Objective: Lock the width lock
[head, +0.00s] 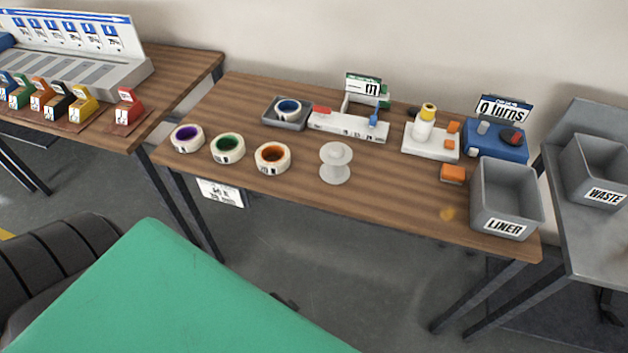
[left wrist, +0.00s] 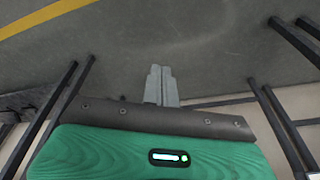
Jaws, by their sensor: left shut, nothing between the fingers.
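A white fixture (head: 348,127) stands near the back middle of the wooden table in the head view. It carries a red block (head: 322,111) at its left end and a blue block (head: 373,121) at its right, with a label sign behind it. Which part is the width lock, and whether it is locked, I cannot tell at this size. My left gripper (left wrist: 161,72) shows only in the left wrist view, its grey fingers together and empty over bare floor, away from the fixture. My right gripper is in neither view.
Tape rolls (head: 228,148) and a white spool (head: 336,163) stand in front of the fixture. A grey tray (head: 270,119) is left of it. A white bottle (head: 424,125), a blue device (head: 497,143) and the LINER bin (head: 507,200) are right. The table's front edge is mostly clear.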

